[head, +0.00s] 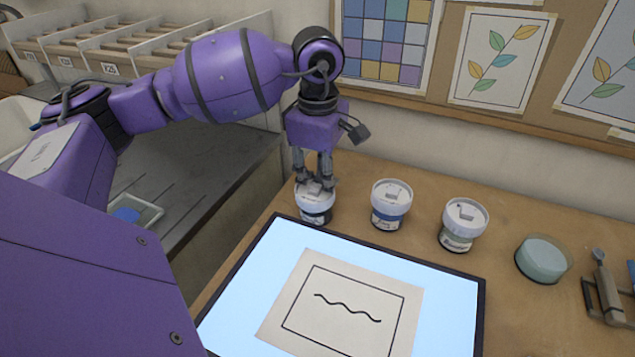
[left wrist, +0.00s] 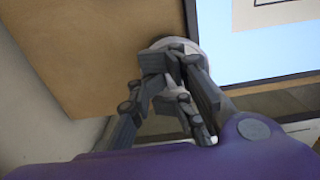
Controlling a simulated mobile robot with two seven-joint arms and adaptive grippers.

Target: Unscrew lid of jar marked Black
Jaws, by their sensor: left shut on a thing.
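Three jars with white lids stand in a row on the wooden table. The leftmost jar (head: 316,208) is upright under my left gripper (head: 315,183), which points down with its fingers shut on the lid's top. The middle jar (head: 390,207) and the right jar (head: 462,226) stand apart from it, both lidded. The labels are too small to read, so I cannot tell which is marked Black. In the left wrist view, the fingers (left wrist: 175,62) of my left gripper cover most of the white lid (left wrist: 178,44). My right gripper is not in view.
A lit panel (head: 455,290) with a paper bearing a wavy line (head: 345,310) lies in front of the jars. A round glass dish (head: 543,260) and a metal tool (head: 606,290) lie to the right. The wall with pictures is behind.

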